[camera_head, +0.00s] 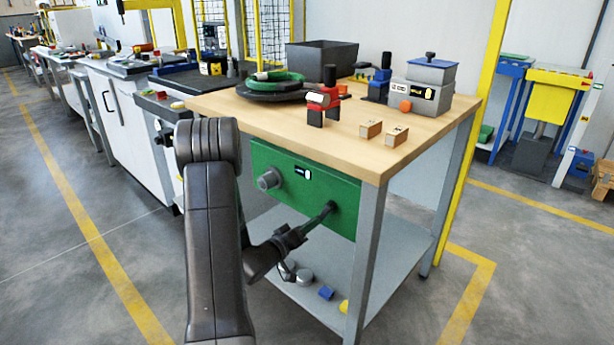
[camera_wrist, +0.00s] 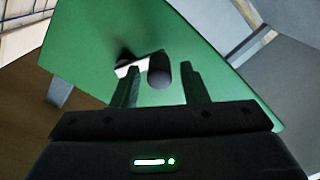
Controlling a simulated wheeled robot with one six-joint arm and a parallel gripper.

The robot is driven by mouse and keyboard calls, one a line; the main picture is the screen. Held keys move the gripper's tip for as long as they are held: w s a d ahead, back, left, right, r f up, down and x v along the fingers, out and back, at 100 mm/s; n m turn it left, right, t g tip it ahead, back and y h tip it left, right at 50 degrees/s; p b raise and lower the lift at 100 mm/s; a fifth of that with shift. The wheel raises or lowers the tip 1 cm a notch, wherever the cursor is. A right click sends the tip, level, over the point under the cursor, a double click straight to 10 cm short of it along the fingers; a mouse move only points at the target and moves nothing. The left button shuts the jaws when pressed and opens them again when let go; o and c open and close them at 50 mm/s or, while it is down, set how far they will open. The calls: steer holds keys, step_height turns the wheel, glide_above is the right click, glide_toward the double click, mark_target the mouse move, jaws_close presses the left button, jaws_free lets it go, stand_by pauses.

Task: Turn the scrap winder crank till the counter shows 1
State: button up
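The scrap winder is a green panel (camera_head: 262,205) on the front of the wooden-topped bench; it fills much of the wrist view (camera_wrist: 215,60). Its dark crank (camera_head: 331,208) stands out at the panel's right side. A small black-and-white display (camera_head: 303,173), which looks like the counter, sits left of the crank; its reading is too small to tell. My gripper (camera_head: 300,235) reaches toward the crank. In the wrist view, the round end of the crank handle (camera_wrist: 160,74) shows between my two separated fingers, with visible gaps on both sides.
A grey knob (camera_head: 269,179) sticks out at the panel's left. The wooden benchtop (camera_head: 355,150) holds a green coil (camera_head: 270,82), a red-and-black tool (camera_head: 325,98) and two small wooden blocks. The lower shelf (camera_head: 385,265) holds small loose parts. Open floor lies left and right.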

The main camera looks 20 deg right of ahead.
steer(key=v, duration=0.6)
steer(key=shift+s+a, duration=0.2)
steer(key=shift+a, duration=0.15)
stand_by(0.5)
